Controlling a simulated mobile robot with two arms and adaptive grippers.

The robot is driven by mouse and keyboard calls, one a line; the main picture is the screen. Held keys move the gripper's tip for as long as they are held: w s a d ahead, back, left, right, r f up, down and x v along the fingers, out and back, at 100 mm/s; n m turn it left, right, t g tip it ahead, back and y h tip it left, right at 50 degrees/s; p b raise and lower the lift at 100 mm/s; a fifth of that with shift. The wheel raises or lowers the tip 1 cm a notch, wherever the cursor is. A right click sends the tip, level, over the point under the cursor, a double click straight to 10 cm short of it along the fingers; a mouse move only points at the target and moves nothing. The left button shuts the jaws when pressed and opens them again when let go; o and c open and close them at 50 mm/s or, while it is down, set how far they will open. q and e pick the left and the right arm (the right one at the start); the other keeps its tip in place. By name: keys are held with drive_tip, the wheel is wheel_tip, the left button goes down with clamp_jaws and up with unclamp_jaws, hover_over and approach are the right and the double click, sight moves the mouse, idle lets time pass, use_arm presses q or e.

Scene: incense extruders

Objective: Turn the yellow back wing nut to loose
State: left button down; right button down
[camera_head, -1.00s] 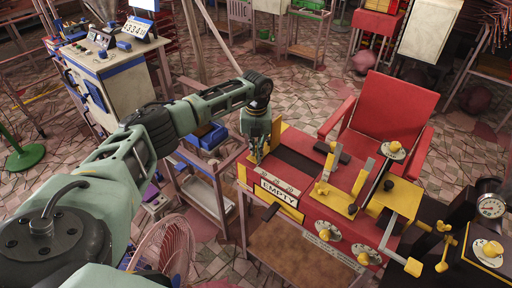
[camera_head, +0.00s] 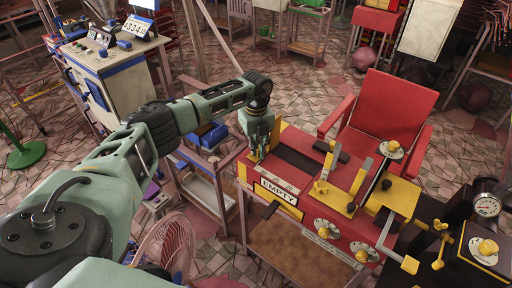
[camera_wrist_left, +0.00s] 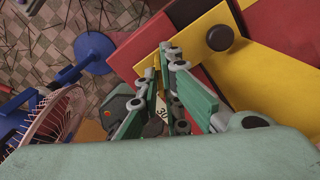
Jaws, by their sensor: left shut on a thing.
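My left gripper (camera_head: 257,157) is at the far left corner of the red and yellow extruder (camera_head: 300,185), beside the end with the EMPTY sign (camera_head: 279,192). In the left wrist view the fingers of my left gripper (camera_wrist_left: 162,66) are closed around a small yellow piece, the yellow back wing nut (camera_wrist_left: 156,61), at the machine's edge. The fingers hide most of it, so its turn angle cannot be told. In the head view the gripper covers it. A pale label with dark digits (camera_wrist_left: 163,115) shows between the fingers. My right gripper is not in view.
A pink fan (camera_head: 168,245) and a low cart (camera_head: 205,185) stand to the left. A black machine with a gauge (camera_head: 487,205) is at right.

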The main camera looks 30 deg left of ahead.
use_arm(q)
drive_tip(key=shift+w+r, duration=0.25)
drive_tip(key=shift+r, duration=0.05)
drive_tip(key=c, duration=1.9)
unclamp_jaws()
drive_tip(key=shift+s+f, duration=0.1)
drive_tip(key=shift+c, duration=0.2)
drive_tip(key=shift+f, duration=0.1)
drive_tip(key=shift+s, duration=0.1)
wheel_tip(320, 180, up, 12)
